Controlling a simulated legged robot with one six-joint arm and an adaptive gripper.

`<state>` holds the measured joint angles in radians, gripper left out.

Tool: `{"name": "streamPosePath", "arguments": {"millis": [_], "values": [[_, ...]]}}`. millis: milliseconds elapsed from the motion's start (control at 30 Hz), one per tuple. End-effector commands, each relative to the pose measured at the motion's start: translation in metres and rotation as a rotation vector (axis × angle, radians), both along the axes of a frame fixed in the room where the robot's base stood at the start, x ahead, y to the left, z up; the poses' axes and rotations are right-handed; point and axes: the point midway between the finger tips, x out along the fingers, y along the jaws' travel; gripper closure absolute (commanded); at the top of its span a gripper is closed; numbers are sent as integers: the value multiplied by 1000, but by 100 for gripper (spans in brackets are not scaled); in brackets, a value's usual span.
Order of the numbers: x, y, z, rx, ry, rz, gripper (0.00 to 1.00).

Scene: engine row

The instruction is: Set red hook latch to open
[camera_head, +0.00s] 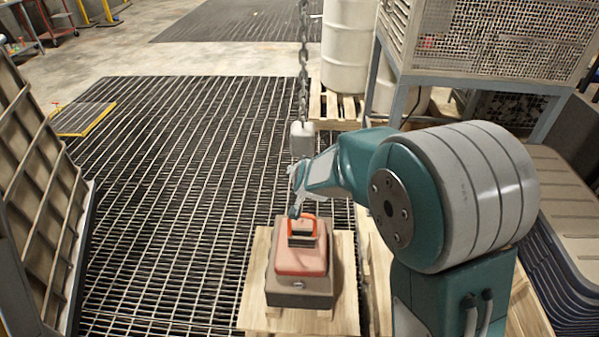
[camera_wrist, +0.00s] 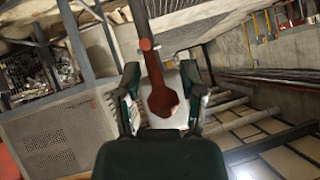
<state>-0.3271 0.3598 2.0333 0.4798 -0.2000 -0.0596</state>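An orange-red loop (camera_head: 313,222), which looks like the red hook latch, stands on top of a red box with a dark base (camera_head: 300,262). My gripper (camera_head: 294,208) is just above and left of the loop in the head view; I cannot tell whether they touch. In the wrist view my gripper (camera_wrist: 161,78) has its two fingers apart. A dark red piece (camera_wrist: 160,98) with a bar rising from it lies between the fingers, with visible space at its sides. It appears to be part of the latch.
The box stands on a wooden pallet (camera_head: 255,300) on a metal grate floor. A chain with a grey block (camera_head: 302,139) hangs just behind my gripper. A white barrel (camera_head: 347,45) and mesh cage (camera_head: 490,40) stand at the back right.

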Motion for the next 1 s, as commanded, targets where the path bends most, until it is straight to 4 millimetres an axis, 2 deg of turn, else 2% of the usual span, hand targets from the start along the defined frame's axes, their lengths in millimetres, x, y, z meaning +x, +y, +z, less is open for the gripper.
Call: {"name": "streamPosePath", "arguments": {"millis": [267, 600, 833, 1000], "values": [[-6, -1, 4, 0, 2, 1, 48], [-48, -10, 36, 1, 1, 0, 48], [-72, -14, 55, 1, 1, 0, 48], [-82, -16, 62, -1, 1, 0, 48]]}}
